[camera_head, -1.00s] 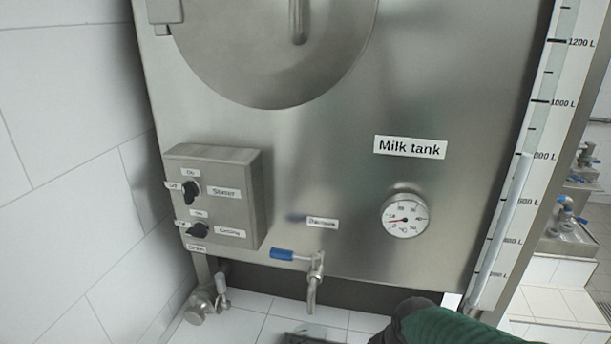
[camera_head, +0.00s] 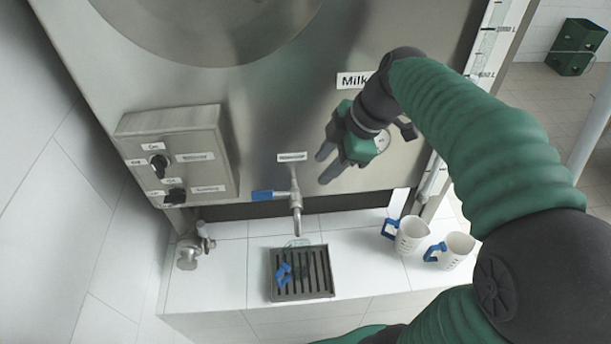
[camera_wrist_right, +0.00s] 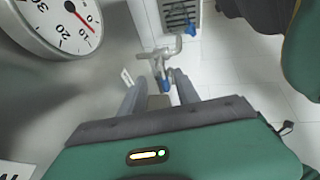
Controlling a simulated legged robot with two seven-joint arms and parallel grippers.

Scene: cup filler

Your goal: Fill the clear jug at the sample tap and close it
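The sample tap (camera_head: 297,212) has a blue lever (camera_head: 268,195) pointing left and its spout pointing down. The clear jug (camera_head: 284,272), with a blue handle, is on the drain grate (camera_head: 318,278) below the spout; its see-through body is hard to make out, and I cannot tell if it holds liquid or has a lid on. My right gripper (camera_head: 322,168) is open and empty, above and right of the tap, apart from it. In the right wrist view the tap (camera_wrist_right: 168,52) shows beyond the fingers (camera_wrist_right: 158,92). My left gripper is not in view.
Two white jugs (camera_head: 410,236) (camera_head: 457,250) with blue handles stand on the tiled ledge at the right. A drain valve (camera_head: 188,256) is at the left, below a switch box (camera_head: 180,150). The tank's gauge (camera_wrist_right: 65,25) is close to the right gripper.

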